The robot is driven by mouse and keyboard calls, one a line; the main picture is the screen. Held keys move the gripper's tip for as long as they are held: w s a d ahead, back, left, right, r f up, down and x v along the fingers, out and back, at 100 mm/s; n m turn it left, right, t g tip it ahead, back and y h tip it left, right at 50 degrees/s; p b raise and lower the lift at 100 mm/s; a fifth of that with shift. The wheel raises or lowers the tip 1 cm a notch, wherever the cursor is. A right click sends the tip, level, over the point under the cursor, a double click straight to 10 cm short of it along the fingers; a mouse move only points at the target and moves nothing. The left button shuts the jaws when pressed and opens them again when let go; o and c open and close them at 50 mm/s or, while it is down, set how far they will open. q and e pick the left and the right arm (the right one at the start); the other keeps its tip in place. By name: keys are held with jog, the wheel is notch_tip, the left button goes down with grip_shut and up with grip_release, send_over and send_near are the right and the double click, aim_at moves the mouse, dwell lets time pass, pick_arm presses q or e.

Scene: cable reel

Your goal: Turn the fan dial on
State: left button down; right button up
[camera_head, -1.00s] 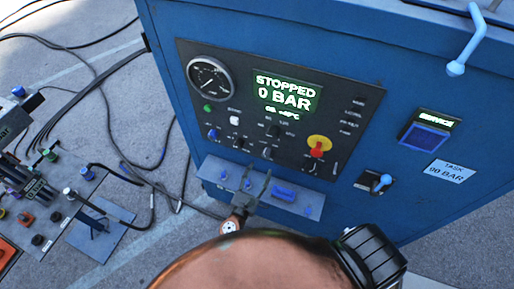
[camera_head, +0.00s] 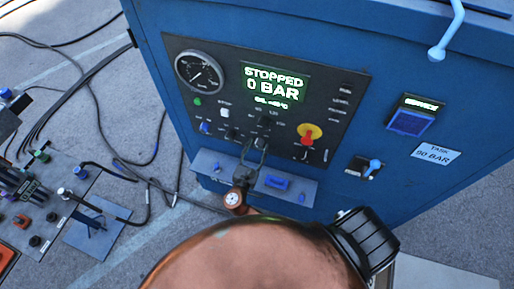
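The dark control panel (camera_head: 335,115) on the blue cabinet carries several small dials and buttons. A blue knob (camera_head: 205,127) and a black knob (camera_head: 231,133) sit in its lower left. Their labels are too small to read, so I cannot tell which is the fan dial. My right gripper (camera_head: 254,147) reaches up from below to the lower middle of the panel. Its two dark fingers are apart, in front of the lower row of dials. They partly hide that area, and contact with a dial cannot be told. My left gripper is not in view.
A display (camera_head: 274,82) reads STOPPED 0 BAR, beside a round gauge (camera_head: 200,71). A red-and-yellow switch (camera_head: 309,134) is right of the gripper. A blue ledge (camera_head: 293,187) juts out below the panel. Cables and a connector bench (camera_head: 45,210) lie left.

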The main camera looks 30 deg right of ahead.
jog(key=c, duration=1)
jog(key=shift+f+m+b, duration=0.1)
jog(key=shift+m+b, duration=0.55)
jog(key=shift+m, duration=0.15)
jog(key=m+b, duration=0.5)
jog(key=m, duration=0.1)
jog(key=shift+f, duration=0.1)
pick_arm(q)
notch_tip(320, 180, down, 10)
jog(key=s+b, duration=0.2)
jog(key=b, duration=0.1)
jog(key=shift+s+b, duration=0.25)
jog(key=shift+b, duration=0.05)
pick_arm(e)
jog(key=shift+m, duration=2.2)
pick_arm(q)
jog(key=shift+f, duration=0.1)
pick_arm(e)
jog(key=shift+r, duration=0.2)
jog(key=o, duration=1.2)
jog(key=shift+c, duration=0.2)
